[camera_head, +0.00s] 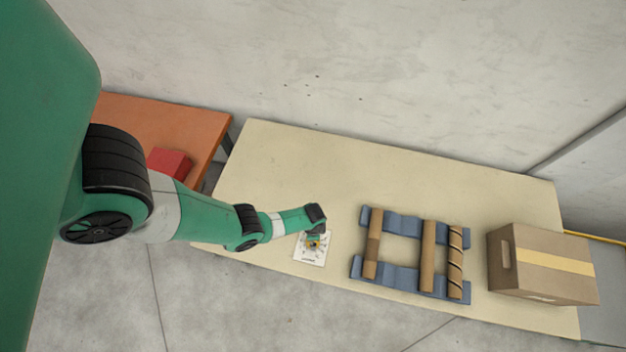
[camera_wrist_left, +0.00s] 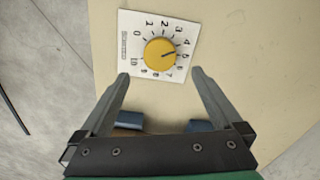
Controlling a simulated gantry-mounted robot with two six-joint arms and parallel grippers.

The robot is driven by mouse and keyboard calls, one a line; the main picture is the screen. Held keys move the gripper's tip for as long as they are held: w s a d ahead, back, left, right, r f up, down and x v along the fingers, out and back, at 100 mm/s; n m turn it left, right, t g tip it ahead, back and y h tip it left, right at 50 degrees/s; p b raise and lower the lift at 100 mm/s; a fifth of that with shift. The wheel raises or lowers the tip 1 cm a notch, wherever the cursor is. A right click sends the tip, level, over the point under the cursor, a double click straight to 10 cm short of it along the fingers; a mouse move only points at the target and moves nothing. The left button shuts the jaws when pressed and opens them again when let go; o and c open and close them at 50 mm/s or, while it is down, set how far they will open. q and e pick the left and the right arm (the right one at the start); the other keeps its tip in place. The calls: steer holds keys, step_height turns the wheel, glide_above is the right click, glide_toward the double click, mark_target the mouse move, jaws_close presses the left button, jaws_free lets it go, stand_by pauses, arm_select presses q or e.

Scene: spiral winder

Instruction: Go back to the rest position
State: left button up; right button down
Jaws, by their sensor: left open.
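My left arm comes in from the left in the head view. Its gripper (camera_head: 313,236) is over the white dial plate on the table. In the left wrist view the gripper (camera_wrist_left: 160,74) is open, its two fingers apart and nothing between them. The dial plate (camera_wrist_left: 131,22) lies just beyond the fingertips there. Its round yellow knob (camera_wrist_left: 159,53) has a dark pointer line aimed to the right, about the 4 to 5 marks. In the head view the gripper partly covers the plate (camera_head: 305,258). My right gripper is not in view.
On the cream table (camera_head: 290,160), a blue rack (camera_head: 402,276) holds brown tubes, one with a spiral (camera_head: 455,262). A cardboard box (camera_head: 520,265) stands at the right end. An orange table (camera_head: 150,112) with a red block (camera_head: 170,162) is at left. The table's back is clear.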

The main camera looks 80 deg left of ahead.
arm_select(q)
step_height(320, 180, up, 3)
steer(key=shift+f+p, duration=0.15)
steer(key=shift+p, duration=0.55)
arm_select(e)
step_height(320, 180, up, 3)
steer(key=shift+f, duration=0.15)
